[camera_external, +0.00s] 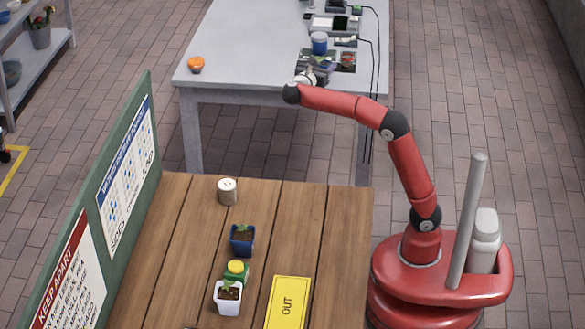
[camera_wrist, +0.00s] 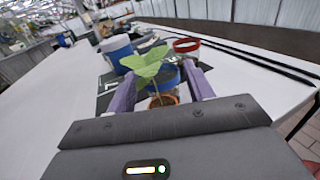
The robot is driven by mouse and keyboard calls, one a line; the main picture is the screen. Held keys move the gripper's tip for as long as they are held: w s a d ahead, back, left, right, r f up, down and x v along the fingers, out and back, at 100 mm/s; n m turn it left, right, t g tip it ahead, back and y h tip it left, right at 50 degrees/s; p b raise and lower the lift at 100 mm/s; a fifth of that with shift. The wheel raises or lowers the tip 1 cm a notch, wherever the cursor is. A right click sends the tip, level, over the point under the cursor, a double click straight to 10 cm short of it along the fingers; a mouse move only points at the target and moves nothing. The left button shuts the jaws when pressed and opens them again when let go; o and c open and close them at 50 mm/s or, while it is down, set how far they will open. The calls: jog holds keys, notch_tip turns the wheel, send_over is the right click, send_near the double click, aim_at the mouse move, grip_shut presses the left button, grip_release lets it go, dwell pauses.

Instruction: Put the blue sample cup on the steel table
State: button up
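A blue cup (camera_wrist: 170,76) shows at the fingertips in the wrist view, partly covered by seedling leaves. A seedling (camera_wrist: 150,62) with an orange-brown pot rim (camera_wrist: 163,101) appears between the purple fingers. My gripper (camera_wrist: 162,76) has its fingers spread, with gaps visible beside the pot; I see no clear contact. In the external view my gripper (camera_external: 308,78) is at the steel table's (camera_external: 245,40) near right part, and whatever is at its fingers is hard to make out. A blue-and-white jar (camera_external: 319,43) stands just beyond, also in the wrist view (camera_wrist: 116,49).
An orange cup (camera_external: 196,65) stands at the steel table's left corner. Dark mats, devices and cables lie on its right side. The wooden table (camera_external: 190,270) holds a blue potted seedling (camera_external: 242,240), a white potted seedling (camera_external: 228,298) and a white-topped can (camera_external: 227,191). The steel table's middle is clear.

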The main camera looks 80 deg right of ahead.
jog(key=shift+o, duration=0.7)
jog(key=shift+r, duration=0.1)
jog(key=shift+r, duration=0.15)
jog(key=v, duration=1.2)
